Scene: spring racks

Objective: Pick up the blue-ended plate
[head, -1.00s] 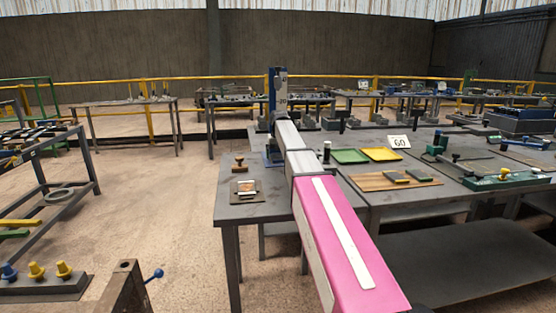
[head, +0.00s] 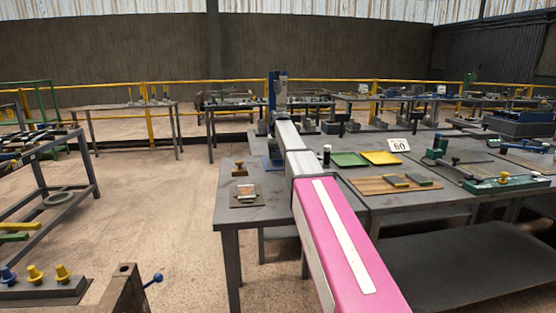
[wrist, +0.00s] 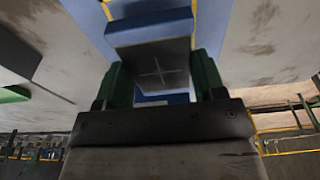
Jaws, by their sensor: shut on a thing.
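In the wrist view, my gripper (wrist: 160,85) has its green fingers on either side of a grey plate with a cross mark (wrist: 155,68). A blue end (wrist: 150,30) shows at the plate's top edge. The gripper is shut on this blue-ended plate. A lighter blue surface lies behind it. In the head view, my arm reaches away over the near table to a tall blue upright (head: 272,90) at the table's far side. The arm hides the gripper and the plate's contact there.
The near table (head: 240,212) bears a small dark board (head: 262,197), a brown-handled stamp-like item (head: 239,169), green (head: 348,159) and yellow (head: 381,158) trays, a wooden board (head: 375,184) and a "60" card (head: 399,145). Open floor lies left of the table.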

